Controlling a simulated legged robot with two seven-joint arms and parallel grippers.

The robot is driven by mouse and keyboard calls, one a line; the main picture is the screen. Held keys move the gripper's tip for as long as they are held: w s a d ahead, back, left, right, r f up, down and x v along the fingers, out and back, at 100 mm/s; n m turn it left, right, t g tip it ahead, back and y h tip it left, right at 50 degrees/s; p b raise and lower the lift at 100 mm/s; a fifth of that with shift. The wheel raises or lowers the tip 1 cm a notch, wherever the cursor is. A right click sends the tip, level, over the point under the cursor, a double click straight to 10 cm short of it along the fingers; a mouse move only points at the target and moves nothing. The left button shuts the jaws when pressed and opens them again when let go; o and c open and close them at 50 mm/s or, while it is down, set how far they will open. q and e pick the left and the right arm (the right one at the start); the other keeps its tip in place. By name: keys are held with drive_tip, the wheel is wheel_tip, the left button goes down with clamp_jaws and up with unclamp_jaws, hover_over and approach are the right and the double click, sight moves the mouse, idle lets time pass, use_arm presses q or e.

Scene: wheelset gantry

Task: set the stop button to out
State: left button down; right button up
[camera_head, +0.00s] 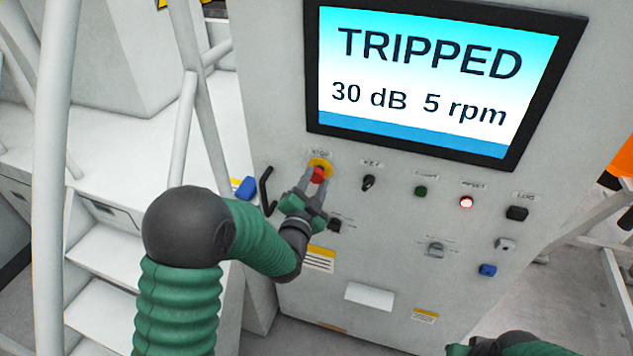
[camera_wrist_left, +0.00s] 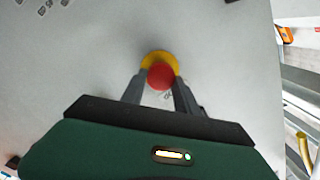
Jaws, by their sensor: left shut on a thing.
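The stop button (camera_head: 318,174) is a red mushroom head on a yellow ring, under a STOP label at the upper left of the panel. It also shows in the left wrist view (camera_wrist_left: 160,77), between the fingertips. My left gripper (camera_head: 313,184) reaches it from below, its two grey fingers shut on the red head. In the left wrist view the fingers (camera_wrist_left: 160,84) lie on either side of the head. Whether the button is in or out cannot be told. My right gripper is not clearly seen; only part of my right arm shows at the bottom right.
The screen (camera_head: 420,75) reads TRIPPED, 30 dB, 5 rpm. A key switch (camera_head: 368,183), a green button (camera_head: 420,191), a lit red reset button (camera_head: 466,202) and a black button (camera_head: 517,213) sit to the right. A black handle (camera_head: 266,190) stands close left of my gripper.

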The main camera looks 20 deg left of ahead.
use_arm(q)
drive_tip(key=c, duration=1.2)
unclamp_jaws()
drive_tip(key=shift+s+f, duration=0.1)
drive_tip(key=shift+f, duration=0.25)
drive_tip(key=shift+c, duration=0.2)
drive_tip(key=o, duration=0.3)
drive_tip(key=shift+w+a, duration=0.1)
drive_tip(key=shift+w, duration=0.1)
drive_tip(key=shift+o, duration=0.2)
drive_tip(key=shift+r, duration=0.1)
drive_tip(key=shift+s, duration=0.1)
drive_tip(key=shift+s, duration=0.3)
drive_tip(key=s+p, duration=1.3)
drive_tip(key=s, duration=0.3)
drive_tip(key=shift+d, duration=0.35)
